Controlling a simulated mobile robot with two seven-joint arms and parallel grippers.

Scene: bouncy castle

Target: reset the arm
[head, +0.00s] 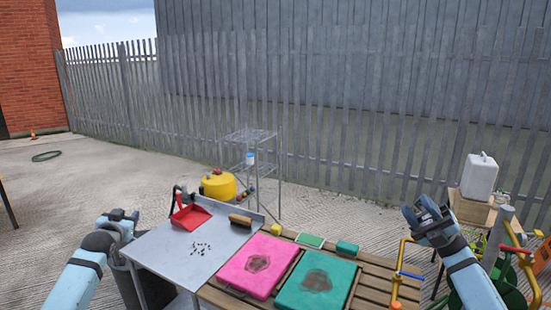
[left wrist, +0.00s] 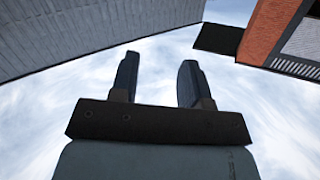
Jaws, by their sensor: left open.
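My left gripper (head: 122,217) is raised at the lower left of the head view, left of the metal table. In the left wrist view its two dark fingers (left wrist: 160,82) stand apart with only sky between them, so it is open and empty. My right gripper (head: 424,210) is raised at the right of the head view, beyond the right end of the wooden bench. I see nothing held in it, but its finger gap is not clear. Both grippers are apart from the tables and everything on them.
A metal table (head: 170,255) holds a red dustpan (head: 190,217), a brush (head: 240,220) and dark crumbs. The slatted bench (head: 372,285) holds stained pink (head: 243,280) and green (head: 300,296) pads. A wire rack (head: 252,136) and yellow tank (head: 218,187) stand behind. A white canister (head: 480,176) stands right.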

